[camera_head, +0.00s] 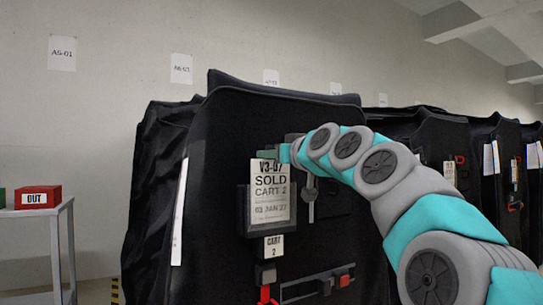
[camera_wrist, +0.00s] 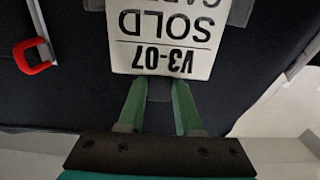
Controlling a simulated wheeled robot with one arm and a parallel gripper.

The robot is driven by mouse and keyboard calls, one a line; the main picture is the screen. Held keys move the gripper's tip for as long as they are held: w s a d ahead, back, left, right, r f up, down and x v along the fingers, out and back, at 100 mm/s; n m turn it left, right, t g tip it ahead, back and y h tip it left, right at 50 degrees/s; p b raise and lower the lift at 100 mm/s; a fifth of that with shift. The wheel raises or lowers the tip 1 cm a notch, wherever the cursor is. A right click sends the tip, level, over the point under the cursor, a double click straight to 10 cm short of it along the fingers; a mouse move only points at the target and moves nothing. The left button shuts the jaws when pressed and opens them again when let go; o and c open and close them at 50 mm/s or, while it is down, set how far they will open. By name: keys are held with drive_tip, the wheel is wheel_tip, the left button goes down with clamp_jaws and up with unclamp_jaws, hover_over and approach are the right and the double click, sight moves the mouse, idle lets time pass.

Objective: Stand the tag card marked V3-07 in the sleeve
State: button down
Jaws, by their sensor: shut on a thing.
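The tag card (camera_head: 268,178) is white, reads V3-07 SOLD CART 2 with a date, and stands upright on the front of the black covered cart. Its lower part shows duller inside the dark-framed sleeve (camera_head: 247,218); its top rises above the sleeve. My gripper (camera_head: 288,153) is at the card's top edge. The card's bottom edge and the sleeve's floor are not clear to see.
A small CART 2 label (camera_head: 273,246) hangs below the sleeve. A red-handled latch (camera_head: 343,281) sits lower on the cart. A red OUT box (camera_head: 38,197) stands on a side table at left. More covered carts (camera_head: 440,135) line the right.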

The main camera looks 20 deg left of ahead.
drive_tip(key=shift+f, duration=0.3)
drive_tip(key=c, duration=0.5)
unclamp_jaws()
drive_tip(key=shift+s+d, duration=0.1)
drive_tip(key=v, duration=0.7)
drive_tip(key=shift+s+d+b, duration=0.2)
drive_tip(key=shift+b, duration=0.2)
